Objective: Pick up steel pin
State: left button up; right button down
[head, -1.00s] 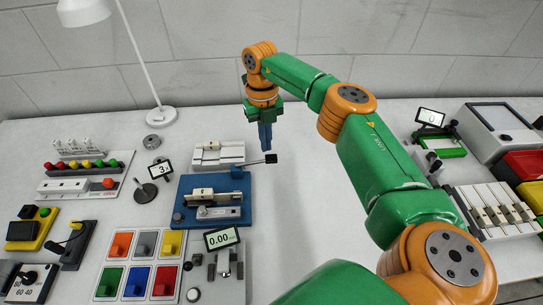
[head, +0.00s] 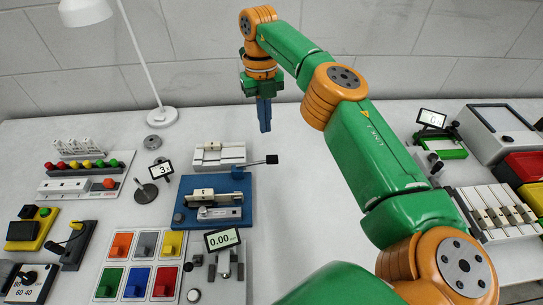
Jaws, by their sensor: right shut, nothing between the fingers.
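I cannot make out a steel pin for certain; any pin is too small to tell at this size. My right gripper (head: 265,129), with blue fingers pointing down, is shut and empty. It appears above the back of the table, behind the white slotted block (head: 218,155) and the blue fixture (head: 213,201) with its black-knobbed lever. My left gripper is not in view.
A lamp (head: 162,116) stands at the back left. Coloured bins (head: 139,263), a display reading 0.00 (head: 222,239) and a rack with coloured knobs (head: 85,172) fill the left side.

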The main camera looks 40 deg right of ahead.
aim_at(202, 212)
jog(key=k, duration=1.5)
